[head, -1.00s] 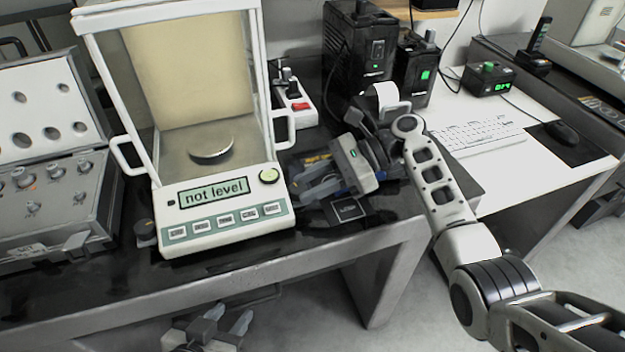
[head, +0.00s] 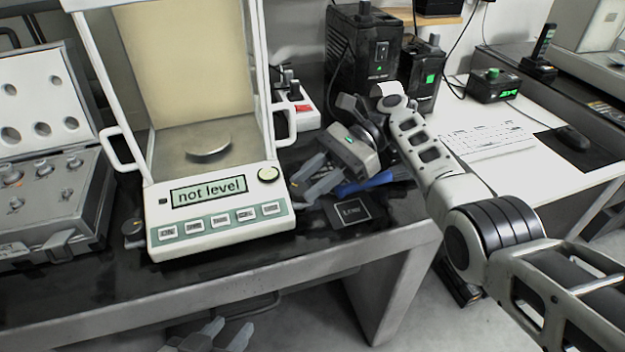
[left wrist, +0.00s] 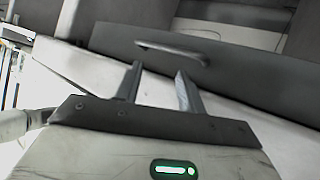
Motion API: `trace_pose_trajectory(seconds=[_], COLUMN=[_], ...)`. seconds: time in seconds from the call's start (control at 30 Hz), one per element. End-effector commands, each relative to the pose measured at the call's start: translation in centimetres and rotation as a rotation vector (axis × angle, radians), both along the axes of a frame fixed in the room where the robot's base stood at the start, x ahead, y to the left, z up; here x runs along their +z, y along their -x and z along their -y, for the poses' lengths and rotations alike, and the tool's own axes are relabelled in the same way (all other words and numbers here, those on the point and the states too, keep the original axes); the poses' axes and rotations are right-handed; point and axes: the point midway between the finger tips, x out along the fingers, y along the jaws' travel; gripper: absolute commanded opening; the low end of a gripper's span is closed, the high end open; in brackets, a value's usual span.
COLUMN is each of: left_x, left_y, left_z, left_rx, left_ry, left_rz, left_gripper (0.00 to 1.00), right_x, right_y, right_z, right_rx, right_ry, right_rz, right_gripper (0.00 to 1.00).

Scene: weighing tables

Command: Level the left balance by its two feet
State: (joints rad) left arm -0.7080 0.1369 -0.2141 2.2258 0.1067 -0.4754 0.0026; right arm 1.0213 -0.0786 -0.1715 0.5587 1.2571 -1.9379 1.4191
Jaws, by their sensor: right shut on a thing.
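The left balance (head: 222,217) is white with a glass draft shield, a round pan (head: 208,147) and a display (head: 208,191) reading "not level". Its round level indicator (head: 268,174) is too small to read. A dark left foot knob (head: 133,232) shows beside its left front corner. My right gripper (head: 304,188) is at the balance's right front corner, shut on the right foot, which its fingers hide. My left gripper (head: 220,338) is below the table front, open and empty; its spread fingers show in the left wrist view (left wrist: 158,88).
A grey case of weights (head: 45,190) stands close on the left. A black square card (head: 352,210) and a blue item (head: 365,184) lie near my right gripper. Black power units (head: 360,55) and a power strip (head: 298,110) stand behind. The table's front edge (head: 250,273) is clear.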

Motion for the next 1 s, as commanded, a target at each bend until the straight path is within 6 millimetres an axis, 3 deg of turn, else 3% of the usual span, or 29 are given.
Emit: trace_pose_trajectory(seconds=[0.03, 0.07, 0.13, 0.47, 0.8, 1.0], left_x=[0.0, 0.0, 0.0, -0.4, -2.6, -4.1], left_y=[0.0, 0.0, 0.0, 0.0, -0.4, -0.1], left_z=[0.0, 0.0, 0.0, 0.0, 0.1, 0.5], left_rx=[0.0, 0.0, 0.001, 0.001, -0.003, -0.017], left_ry=[0.0, 0.0, 0.001, 0.0, -0.004, 0.003], left_rz=[0.001, 0.001, 0.001, -0.003, 0.033, 0.018], left_gripper=[0.39, 0.39, 0.39, 0.39, 0.39, 0.39], right_x=[0.0, 0.0, 0.0, 0.0, 1.5, 1.9], right_y=[0.0, 0.0, 0.0, -0.1, -2.6, -2.9], right_z=[0.0, 0.0, 0.0, 0.2, 4.2, 4.7], right_rx=[0.002, 0.002, 0.002, 0.0, 0.002, 0.021], right_ry=[0.0, 0.0, 0.0, 0.001, 0.002, 0.005], right_rz=[0.0, 0.0, -0.001, 0.0, 0.002, -0.001], right_gripper=[0.08, 0.33, 0.52, 0.52, 0.52, 0.52])
